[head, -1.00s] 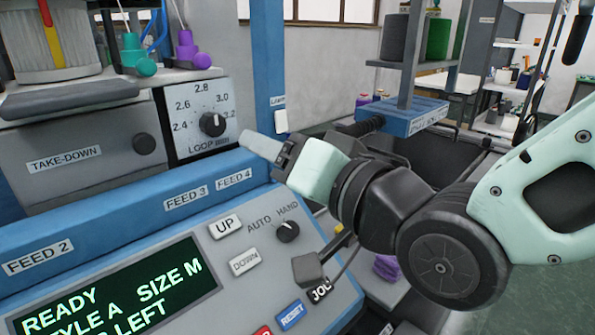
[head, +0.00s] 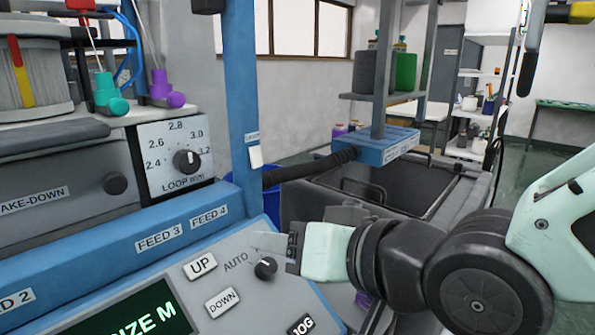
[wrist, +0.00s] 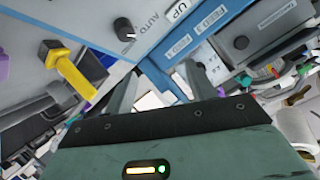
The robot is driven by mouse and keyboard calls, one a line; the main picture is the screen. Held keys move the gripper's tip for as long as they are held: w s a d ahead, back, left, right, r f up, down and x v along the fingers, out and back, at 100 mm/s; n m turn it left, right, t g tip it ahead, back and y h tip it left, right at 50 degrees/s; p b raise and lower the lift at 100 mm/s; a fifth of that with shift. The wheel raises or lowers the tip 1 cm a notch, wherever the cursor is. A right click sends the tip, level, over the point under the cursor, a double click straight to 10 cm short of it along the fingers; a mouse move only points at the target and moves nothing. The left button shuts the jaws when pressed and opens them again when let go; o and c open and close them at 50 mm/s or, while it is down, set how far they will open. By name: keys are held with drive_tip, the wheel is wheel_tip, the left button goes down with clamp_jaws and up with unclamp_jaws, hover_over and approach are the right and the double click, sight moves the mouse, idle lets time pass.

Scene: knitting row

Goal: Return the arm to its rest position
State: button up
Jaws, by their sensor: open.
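My gripper (head: 268,244) is at the end of my pale green and black arm, in front of the blue and grey control panel. In the head view its tip overlaps the panel beside the AUTO knob (head: 265,268) and hides the lettering right of AUTO. In the wrist view my gripper (wrist: 163,88) has its two grey fingers apart, with nothing held between them. The knob (wrist: 124,28) shows up and left of the fingers there, apart from them. The arm reaches in from the right side of the head view.
The loop dial (head: 187,161) and blue rail (head: 110,250) are at left. A dark grey bin (head: 465,190) and a blue labelled block (head: 390,147) on a post stand behind the arm. A yellow-handled part (wrist: 75,75) shows in the wrist view. Open floor is at far right.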

drive_tip(key=s+d+f+n+g+h+p, duration=0.1)
drive_tip(key=s+d+f+g+h, duration=0.3)
drive_tip(key=d, duration=0.4)
drive_tip(key=s+d+f+n+g+h+p, duration=0.1)
drive_tip(key=s+d+f+n+g+h, duration=0.2)
drive_tip(key=s+d, duration=0.4)
drive_tip(key=f+g+h, duration=0.1)
drive_tip(key=g+h, duration=0.1)
drive_tip(key=shift+s+d+f+h+p, duration=0.15)
drive_tip(key=shift+d+f+h+p, duration=0.15)
drive_tip(key=shift+d+p, duration=0.1)
